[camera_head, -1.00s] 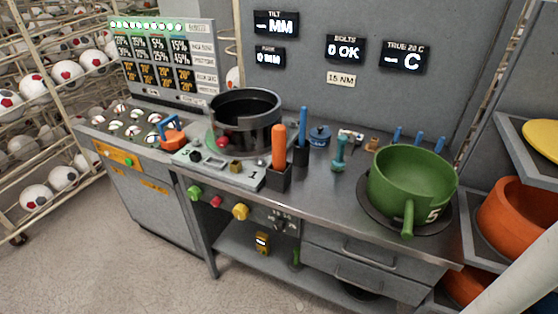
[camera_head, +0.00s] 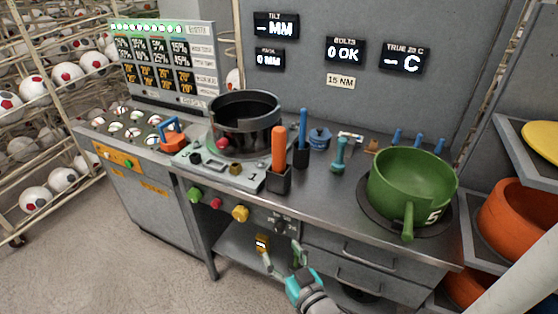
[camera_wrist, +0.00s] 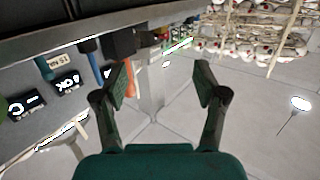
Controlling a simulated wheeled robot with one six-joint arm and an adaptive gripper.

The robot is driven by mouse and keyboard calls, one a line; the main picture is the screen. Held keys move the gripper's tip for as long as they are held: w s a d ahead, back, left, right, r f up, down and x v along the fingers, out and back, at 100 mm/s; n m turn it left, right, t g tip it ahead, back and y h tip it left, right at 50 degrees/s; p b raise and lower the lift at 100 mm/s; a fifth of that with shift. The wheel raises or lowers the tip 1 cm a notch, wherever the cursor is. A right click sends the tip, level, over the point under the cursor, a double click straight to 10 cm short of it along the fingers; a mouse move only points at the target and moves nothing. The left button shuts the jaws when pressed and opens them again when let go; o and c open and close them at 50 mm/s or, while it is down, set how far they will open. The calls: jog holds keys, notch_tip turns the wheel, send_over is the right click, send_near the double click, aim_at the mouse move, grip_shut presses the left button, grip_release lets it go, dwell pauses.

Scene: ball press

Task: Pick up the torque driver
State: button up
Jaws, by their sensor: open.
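An orange-handled tool (camera_head: 279,148) stands upright in a dark square holder on the bench. A blue-handled tool (camera_head: 303,128) stands upright in another dark holder just behind it. I cannot tell for sure which is the torque driver. My gripper (camera_head: 283,256) is open and empty, low in front of the bench, below the holders and apart from them. In the wrist view, which looks upside down, the open fingers (camera_wrist: 162,80) have nothing between them. The orange handle (camera_wrist: 130,78) and blue handle (camera_wrist: 94,65) appear beyond the left finger.
A green bowl (camera_head: 405,180) stands at the bench's right and a dark ring-shaped pot (camera_head: 245,120) left of the tools. A teal tool (camera_head: 340,155) stands between. Knobs (camera_head: 240,212) jut from the front; drawers (camera_head: 365,255) are below. Shelves (camera_head: 468,205) stand at right.

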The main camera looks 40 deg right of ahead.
aim_at(281, 157)
jog(key=w+d+r, duration=0.3)
jog(key=w+d, duration=0.2)
jog(key=w+d+r+m+h, duration=0.1)
jog(key=w+d+r, duration=0.3)
jog(key=d, duration=0.1)
jog(key=w+d+r+h, duration=0.1)
jog(key=w+d+r, duration=0.3)
jog(key=w+d, duration=0.1)
jog(key=shift+w+r, duration=0.25)
jog(key=shift+w, duration=0.05)
jog(key=shift+d+x, duration=0.25)
jog(key=shift+x, duration=2.35)
jog(key=shift+s+r, duration=0.15)
jog(key=shift+r, duration=0.1)
grip_shut()
